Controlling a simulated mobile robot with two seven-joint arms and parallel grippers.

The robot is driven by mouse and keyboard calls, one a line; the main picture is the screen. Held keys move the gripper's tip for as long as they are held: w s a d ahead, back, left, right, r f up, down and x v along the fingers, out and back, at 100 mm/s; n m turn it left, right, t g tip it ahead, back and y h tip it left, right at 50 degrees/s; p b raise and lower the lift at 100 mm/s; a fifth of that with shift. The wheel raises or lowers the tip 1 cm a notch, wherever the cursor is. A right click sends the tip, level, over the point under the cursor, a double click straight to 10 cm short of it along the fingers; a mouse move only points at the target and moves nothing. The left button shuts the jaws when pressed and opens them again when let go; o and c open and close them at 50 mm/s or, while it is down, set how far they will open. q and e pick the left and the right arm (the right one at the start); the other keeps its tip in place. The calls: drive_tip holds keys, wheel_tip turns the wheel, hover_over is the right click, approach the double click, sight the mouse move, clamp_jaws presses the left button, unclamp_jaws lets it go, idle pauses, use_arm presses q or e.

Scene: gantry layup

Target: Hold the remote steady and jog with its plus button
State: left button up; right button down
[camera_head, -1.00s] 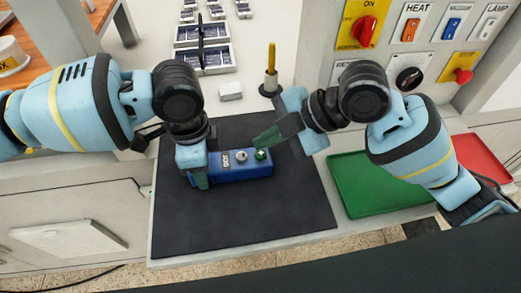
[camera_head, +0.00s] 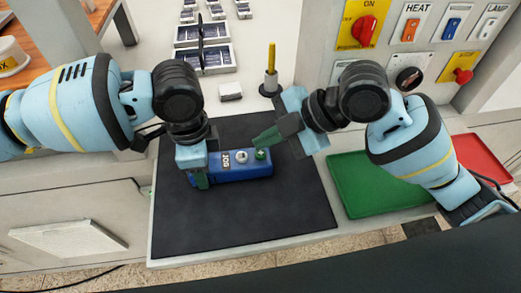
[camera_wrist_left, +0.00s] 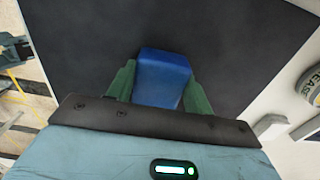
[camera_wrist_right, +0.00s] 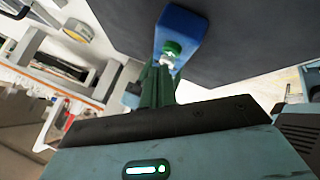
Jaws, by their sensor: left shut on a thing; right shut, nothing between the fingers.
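The blue remote (camera_head: 240,173) lies on the black mat (camera_head: 245,220) in the head view. It has a JOG label, a pale round button (camera_head: 241,156) and a green button (camera_head: 261,154) near its right end. My left gripper (camera_head: 202,178) is shut on the remote's left end; the left wrist view shows the blue end (camera_wrist_left: 165,80) between its green fingers. My right gripper (camera_head: 258,141) is shut and empty, with its fingertips close above the green button. In the right wrist view, the fingertips reach the green plus button (camera_wrist_right: 172,48); whether they touch it I cannot tell.
A green tray (camera_head: 375,210) and a red tray (camera_head: 478,158) stand to the right. Behind the mat are a small white block (camera_head: 230,92), a yellow-handled tool (camera_head: 271,68) in a stand and dark trays. A switch panel (camera_head: 430,45) stands at the back right.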

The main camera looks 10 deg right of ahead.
drive_tip(key=shift+f, duration=0.2)
idle(0.5)
drive_tip(key=shift+f, duration=0.25)
drive_tip(key=shift+f, duration=0.55)
idle(0.9)
drive_tip(key=shift+r, duration=1)
wheel_tip(320, 180, up, 5)
idle(0.5)
idle(0.5)
